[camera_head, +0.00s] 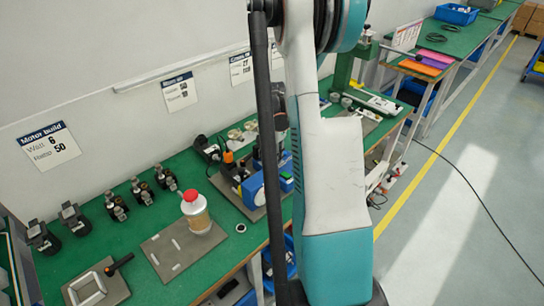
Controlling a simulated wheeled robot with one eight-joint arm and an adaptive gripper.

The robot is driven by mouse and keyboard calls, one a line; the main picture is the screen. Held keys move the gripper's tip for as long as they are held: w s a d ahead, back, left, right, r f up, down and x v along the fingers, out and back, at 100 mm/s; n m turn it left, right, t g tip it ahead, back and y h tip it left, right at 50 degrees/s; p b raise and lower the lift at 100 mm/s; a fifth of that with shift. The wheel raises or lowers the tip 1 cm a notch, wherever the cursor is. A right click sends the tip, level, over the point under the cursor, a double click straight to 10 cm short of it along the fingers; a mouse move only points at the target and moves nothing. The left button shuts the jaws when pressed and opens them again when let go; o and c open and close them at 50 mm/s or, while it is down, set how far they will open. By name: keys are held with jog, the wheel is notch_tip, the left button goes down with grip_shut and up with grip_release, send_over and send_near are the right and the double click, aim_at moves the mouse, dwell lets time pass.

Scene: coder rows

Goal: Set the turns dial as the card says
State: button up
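Several white cards with dark headers hang on the wall. A third card (241,66) is partly cut off by my arm. I cannot make out the turns dial. A blue-and-grey bench device (253,189) stands behind my arm and is partly hidden. My arm fills the middle of the view, and my gripper is not in view.
The green bench (125,231) runs along the wall. On it are a jar with a red cap (195,212), a grey plate (165,262), a square frame (88,289) and several small black parts (116,206). A green press (344,66) stands farther back. The floor at right is open, crossed by a cable.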

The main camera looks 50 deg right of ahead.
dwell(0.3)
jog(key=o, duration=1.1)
